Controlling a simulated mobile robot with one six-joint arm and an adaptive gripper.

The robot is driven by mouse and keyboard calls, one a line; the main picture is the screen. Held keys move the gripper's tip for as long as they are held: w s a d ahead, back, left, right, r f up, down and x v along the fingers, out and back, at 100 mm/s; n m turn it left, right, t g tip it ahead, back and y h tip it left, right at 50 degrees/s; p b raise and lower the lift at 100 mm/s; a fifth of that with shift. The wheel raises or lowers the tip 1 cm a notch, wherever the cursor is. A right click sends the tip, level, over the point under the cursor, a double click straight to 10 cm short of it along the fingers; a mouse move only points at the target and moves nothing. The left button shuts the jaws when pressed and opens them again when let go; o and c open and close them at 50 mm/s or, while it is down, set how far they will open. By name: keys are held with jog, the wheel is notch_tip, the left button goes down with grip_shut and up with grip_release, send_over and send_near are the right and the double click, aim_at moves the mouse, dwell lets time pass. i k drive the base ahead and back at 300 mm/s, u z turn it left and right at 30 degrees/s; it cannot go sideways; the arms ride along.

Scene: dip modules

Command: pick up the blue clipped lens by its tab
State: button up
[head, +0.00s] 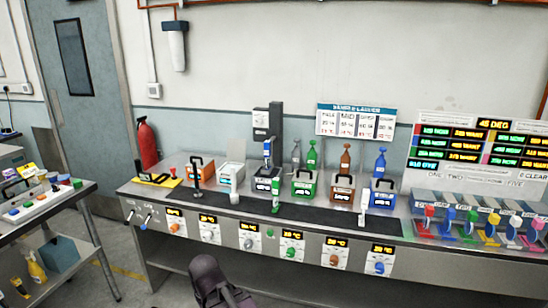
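Several small coloured pieces stand in a row at the right end of the bench, and they look like clipped lenses with tabs. A blue one (448,216) stands second from the left, between a red one and a green one. Its tab is too small to make out. A dark part of my arm, perhaps my gripper (212,282), shows at the bottom edge, left of centre. It is in front of the bench and far from the blue piece. Its fingers cannot be made out, and I see nothing held.
The long metal bench (150,190) carries handled modules and coloured bottles along a dark strip. Dials and lit displays line its front. A sign board (430,178) rises behind the coloured pieces. A side cart (92,190) stands at the left. A red extinguisher (147,143) hangs behind.

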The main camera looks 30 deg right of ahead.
aim_at(266, 143)
jog(key=z, duration=0.45)
jog(key=i, duration=1.15)
jog(key=z, duration=0.55)
